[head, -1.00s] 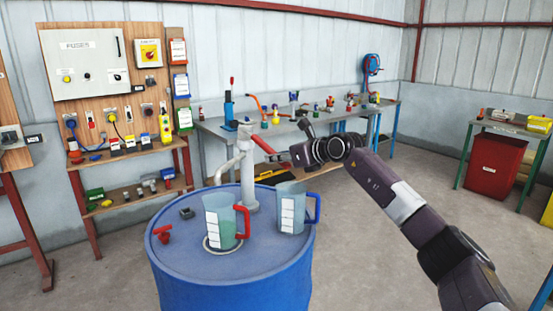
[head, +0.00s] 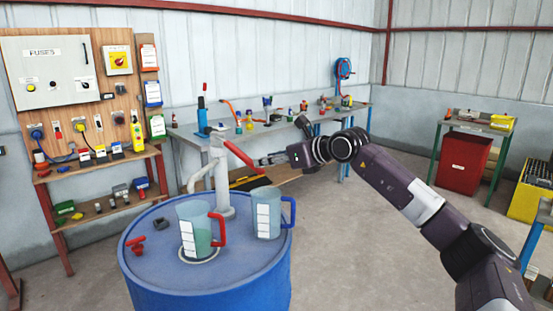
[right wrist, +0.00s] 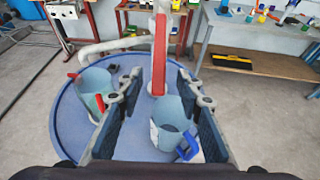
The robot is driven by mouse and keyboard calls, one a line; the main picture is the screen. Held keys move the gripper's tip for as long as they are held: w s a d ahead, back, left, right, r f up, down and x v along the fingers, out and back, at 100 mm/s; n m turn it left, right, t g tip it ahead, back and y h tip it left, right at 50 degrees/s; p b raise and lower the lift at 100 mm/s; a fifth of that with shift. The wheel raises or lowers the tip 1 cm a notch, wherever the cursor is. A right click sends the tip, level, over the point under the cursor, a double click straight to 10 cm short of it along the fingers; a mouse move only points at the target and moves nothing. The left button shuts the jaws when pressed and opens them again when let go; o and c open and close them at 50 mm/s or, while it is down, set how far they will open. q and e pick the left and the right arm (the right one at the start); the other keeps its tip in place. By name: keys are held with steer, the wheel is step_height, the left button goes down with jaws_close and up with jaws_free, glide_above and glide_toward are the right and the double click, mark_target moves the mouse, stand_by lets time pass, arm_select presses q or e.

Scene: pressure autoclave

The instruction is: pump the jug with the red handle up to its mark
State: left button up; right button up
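The clear jug with the red handle (head: 203,232) stands upright on a ring on the blue drum, near the pump spout. It seems to hold greenish liquid; I cannot read the level against its mark. It also shows in the right wrist view (right wrist: 95,84). The pump (head: 222,185) rises from the drum, its red lever (head: 243,157) sloping down to the right. My right gripper (head: 268,160) is at the lever's outer end. In the right wrist view its fingers (right wrist: 157,108) are spread, with the red lever (right wrist: 159,55) ahead between them, not clamped. My left gripper is out of view.
A jug with a blue handle (head: 267,215) stands on the blue drum (head: 215,297), right of the red-handled jug. A red valve handle (head: 136,245) is at the drum's left. A workbench (head: 190,138) stands behind.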

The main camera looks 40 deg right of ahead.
steer(key=shift+v, duration=1.7)
steer(key=shift+a, duration=0.1)
